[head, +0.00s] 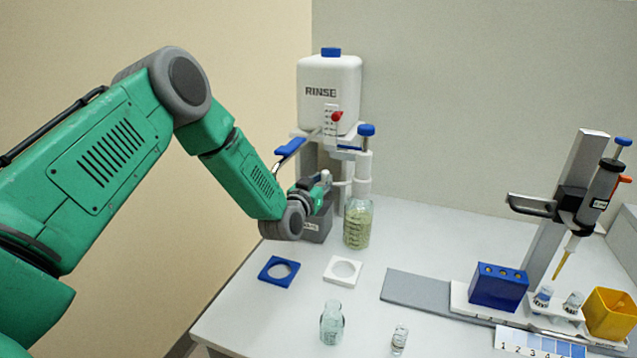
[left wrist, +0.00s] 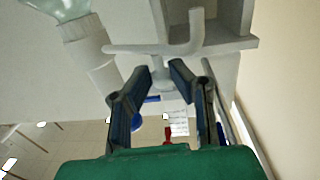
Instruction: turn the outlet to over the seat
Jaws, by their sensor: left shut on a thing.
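The white outlet is a thin pipe (head: 343,184) beside the neck of the dispenser bottle (head: 358,226). In the left wrist view the outlet (left wrist: 196,35) shows as a bar with a bent end. My left gripper (head: 322,183) is at the outlet; in the left wrist view its fingertips (left wrist: 165,66) are shut on a short white stub of it. A blue square plate (head: 263,273) and a white square plate (head: 329,276), each with a round hole, lie on the bench in front; I cannot tell which is the seat. My right gripper is not in view.
The white RINSE tank (head: 329,80) stands behind my left gripper, above a grey block (head: 317,229). A clear glass bottle (head: 332,326) and small vial (head: 399,340) stand at the front. A pipette stand (head: 577,160), blue block (head: 497,291) and yellow box (head: 610,314) are at the right.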

